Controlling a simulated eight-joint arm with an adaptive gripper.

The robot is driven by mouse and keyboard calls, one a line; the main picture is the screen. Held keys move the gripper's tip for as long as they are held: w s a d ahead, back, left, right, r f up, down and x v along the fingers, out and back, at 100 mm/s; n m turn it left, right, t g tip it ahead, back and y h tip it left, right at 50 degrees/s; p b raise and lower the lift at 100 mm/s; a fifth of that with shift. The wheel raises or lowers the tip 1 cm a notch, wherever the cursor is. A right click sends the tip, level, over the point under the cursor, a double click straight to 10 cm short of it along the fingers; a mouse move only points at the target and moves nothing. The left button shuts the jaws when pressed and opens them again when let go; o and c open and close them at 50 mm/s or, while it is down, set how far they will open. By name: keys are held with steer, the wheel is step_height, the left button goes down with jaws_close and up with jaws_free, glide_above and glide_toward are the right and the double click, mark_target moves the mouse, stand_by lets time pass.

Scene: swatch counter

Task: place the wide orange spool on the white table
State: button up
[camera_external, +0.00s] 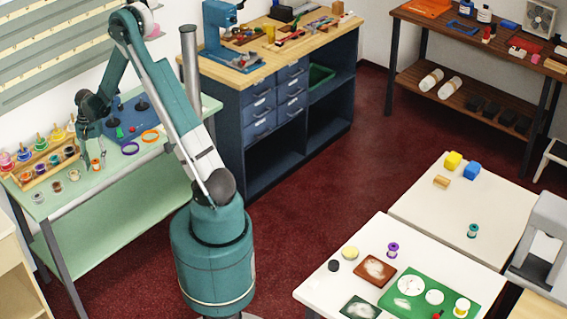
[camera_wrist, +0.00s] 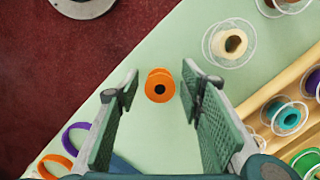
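The orange spool (camera_wrist: 159,86) stands upright on the pale green counter, and its round top with a dark hole shows in the wrist view. It also shows in the external view (camera_external: 97,165), just below my gripper (camera_external: 91,140). In the wrist view my gripper (camera_wrist: 160,95) is open, with a finger to each side of the spool and gaps between them. Nothing is held. Two white-topped tables stand at the right of the external view, a front one (camera_external: 335,285) and a rear one (camera_external: 420,207).
A wooden rack (camera_external: 38,177) of coloured spools stands close beside my gripper. Clear-flanged spools (camera_wrist: 230,42) sit near it. A purple ring (camera_external: 131,149) and an orange ring (camera_external: 150,136) lie on the counter. The front white table holds a green mat (camera_external: 398,301); both tables have bare areas.

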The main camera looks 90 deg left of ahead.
mark_target(95, 161)
steer(key=shift+r, duration=0.15)
step_height(95, 161, up, 12)
steer(key=a+p, duration=0.1)
steer(key=p, duration=0.4)
steer(key=shift+a, duration=0.4)
steer(key=shift+o, duration=0.5)
steer(key=f+m+b, duration=0.1)
steer(key=f, duration=0.1)
steer(key=d+f+m+y+b, duration=0.1)
steer(key=f, duration=0.1)
steer(key=shift+b, duration=0.35)
steer(key=shift+d+f+m+y+b, duration=0.2)
steer(key=shift+f+m+y+b, duration=0.3)
steer(key=shift+m, duration=0.3)
steer(key=shift+f, duration=0.1)
steer(key=shift+f, duration=1.25)
steer(key=shift+f, duration=0.15)
